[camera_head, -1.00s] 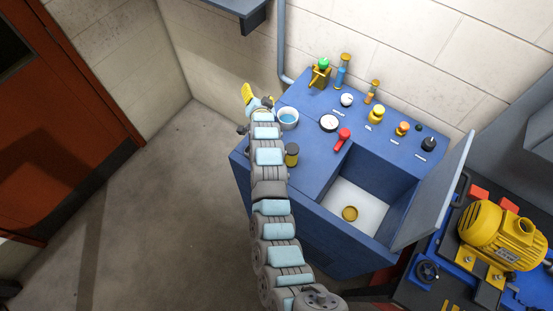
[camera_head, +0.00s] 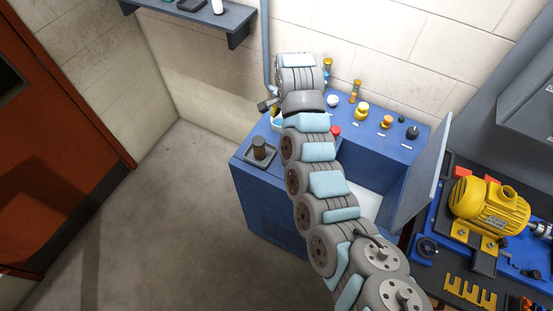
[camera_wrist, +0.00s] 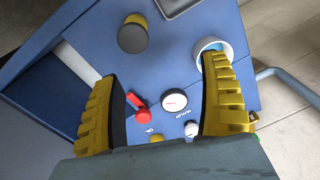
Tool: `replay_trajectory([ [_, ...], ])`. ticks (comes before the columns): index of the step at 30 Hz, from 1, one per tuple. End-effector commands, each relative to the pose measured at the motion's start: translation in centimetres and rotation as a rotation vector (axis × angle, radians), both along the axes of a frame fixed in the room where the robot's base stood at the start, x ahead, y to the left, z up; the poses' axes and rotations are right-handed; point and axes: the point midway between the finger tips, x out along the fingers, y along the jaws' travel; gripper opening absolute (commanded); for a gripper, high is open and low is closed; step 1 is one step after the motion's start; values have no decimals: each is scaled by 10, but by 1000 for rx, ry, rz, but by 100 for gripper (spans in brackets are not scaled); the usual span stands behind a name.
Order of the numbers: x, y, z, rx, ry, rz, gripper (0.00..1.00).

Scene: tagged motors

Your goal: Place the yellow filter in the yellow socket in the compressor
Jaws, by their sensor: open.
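The compressor (camera_head: 258,200) is the blue cabinet under my arm. A short dark cylinder with a yellowish top, apparently the yellow filter (camera_wrist: 132,34), stands on its blue top in the wrist view, beyond my fingertips and apart from them. My arm hides it in the head view. My gripper (camera_wrist: 160,72) is open and empty above the compressor top, with its yellow fingers spread wide.
A grey tray (camera_head: 250,160) holds a brown cylinder (camera_head: 260,147). A white cup (camera_wrist: 203,46) with blue contents is by the right finger. A red handle (camera_wrist: 138,101) and gauge (camera_wrist: 174,101) lie between the fingers. A raised lid (camera_head: 429,181) stands right; the yellow motor (camera_head: 488,206) is beyond.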

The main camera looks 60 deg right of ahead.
Motion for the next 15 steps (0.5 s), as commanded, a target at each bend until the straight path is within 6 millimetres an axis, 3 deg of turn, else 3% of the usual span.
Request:
replay_trajectory([
  [1,-13,-1,6,19,24,-19,78],
  [5,-28,1,11,51,59,-43,78],
  [15,-29,2,-12,56,64,-47,78],
])
